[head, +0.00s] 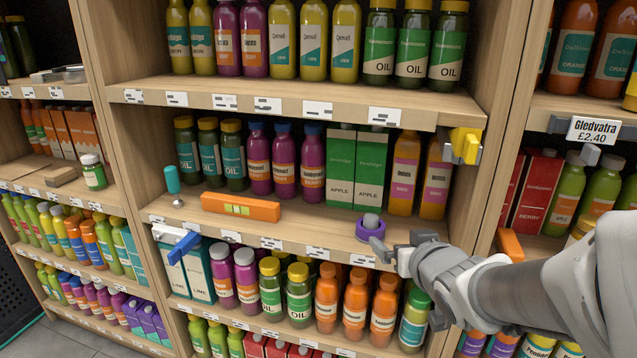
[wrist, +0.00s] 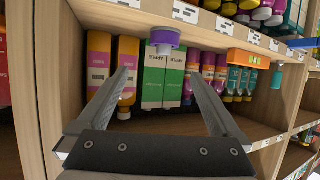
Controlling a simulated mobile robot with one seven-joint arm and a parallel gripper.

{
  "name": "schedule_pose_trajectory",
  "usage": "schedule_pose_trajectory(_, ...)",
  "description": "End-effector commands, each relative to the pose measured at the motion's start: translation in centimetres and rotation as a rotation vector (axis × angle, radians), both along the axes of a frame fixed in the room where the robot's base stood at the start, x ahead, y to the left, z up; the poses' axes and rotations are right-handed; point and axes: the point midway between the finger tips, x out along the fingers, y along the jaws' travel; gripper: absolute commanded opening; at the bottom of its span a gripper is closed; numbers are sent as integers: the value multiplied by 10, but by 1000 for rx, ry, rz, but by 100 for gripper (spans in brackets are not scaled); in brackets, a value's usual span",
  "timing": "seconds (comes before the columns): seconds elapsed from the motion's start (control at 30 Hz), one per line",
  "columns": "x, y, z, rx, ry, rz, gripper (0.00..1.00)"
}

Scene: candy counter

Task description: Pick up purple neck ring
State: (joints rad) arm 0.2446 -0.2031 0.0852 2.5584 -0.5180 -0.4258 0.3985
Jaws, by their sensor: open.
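The purple neck ring (head: 370,230) lies near the front edge of the middle shelf, around a grey stub. In the wrist view, which is upside down, the purple ring (wrist: 165,37) shows beyond the fingertips, between their lines, with the grey stub below it in the picture. My gripper (head: 390,254) is just right of the ring in the head view, near the shelf's front edge. In the wrist view my gripper (wrist: 161,74) is open, with nothing between its fingers.
Green apple cartons (head: 355,167) and orange-purple bottles (head: 404,172) stand behind the ring. An orange spirit level (head: 240,207) and a teal-handled tool (head: 172,181) are to the left. A yellow clamp (head: 464,145) sits on the right upright. Shelf space beside the ring is bare.

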Motion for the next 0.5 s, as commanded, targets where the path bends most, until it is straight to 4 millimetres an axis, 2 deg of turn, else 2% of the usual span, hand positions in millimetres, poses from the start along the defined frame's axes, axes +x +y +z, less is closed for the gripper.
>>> schedule_pose_trajectory(0.03, 1, 3, -7, 6, -5, 10, 100)
schedule_pose_trajectory(0.17, 6, 6, -7, 12, -10, 20, 100)
schedule_pose_trajectory(0.37, 24, 7, -14, 13, -7, 19, 100)
schedule_pose_trajectory(0.5, 30, 10, -11, 18, -6, 29, 100)
